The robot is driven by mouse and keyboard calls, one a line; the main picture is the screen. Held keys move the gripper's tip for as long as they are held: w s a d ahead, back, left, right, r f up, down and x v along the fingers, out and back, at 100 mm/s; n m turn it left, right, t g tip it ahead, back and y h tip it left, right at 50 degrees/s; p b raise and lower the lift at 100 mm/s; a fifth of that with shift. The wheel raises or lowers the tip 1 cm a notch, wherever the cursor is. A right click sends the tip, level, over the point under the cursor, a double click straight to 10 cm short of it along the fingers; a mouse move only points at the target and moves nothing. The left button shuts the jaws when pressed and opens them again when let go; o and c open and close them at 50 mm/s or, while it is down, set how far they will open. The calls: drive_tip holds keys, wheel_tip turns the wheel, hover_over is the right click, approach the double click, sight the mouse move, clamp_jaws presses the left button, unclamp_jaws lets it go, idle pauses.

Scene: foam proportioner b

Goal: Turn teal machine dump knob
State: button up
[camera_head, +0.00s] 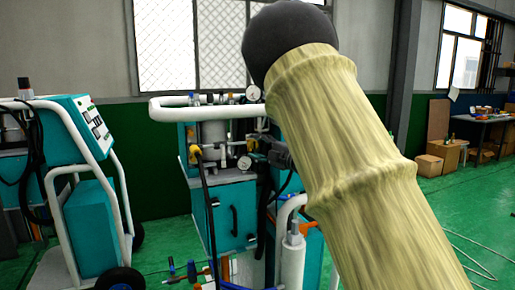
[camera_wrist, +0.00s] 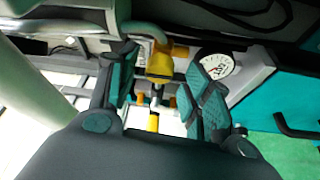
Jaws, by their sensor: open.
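The teal machine (camera_head: 232,213) stands in the middle of the head view, with a white top rail, pipes and gauges. My gripper (camera_wrist: 160,70) is open in the wrist view, its two teal-padded fingers apart. A yellow fitting (camera_wrist: 159,58) with a pale stem below it shows between the fingers; I cannot tell whether it is the dump knob or whether the fingers touch it. A round white gauge (camera_wrist: 217,66) is partly covered by the right finger. In the head view my dark gripper (camera_head: 274,153) is at the machine's front, partly hidden by my arm.
A yellow hose fitting (camera_head: 196,153) and black hose are on the machine's left front. A white pipe rail (camera_head: 205,112) crosses its top. Another teal wheeled cart (camera_head: 92,200) stands at left. A table with boxes (camera_head: 485,118) is far right.

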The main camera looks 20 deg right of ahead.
drive_tip(key=v, duration=1.1)
drive_tip(key=shift+s, duration=0.2)
drive_tip(key=shift+d, duration=0.15)
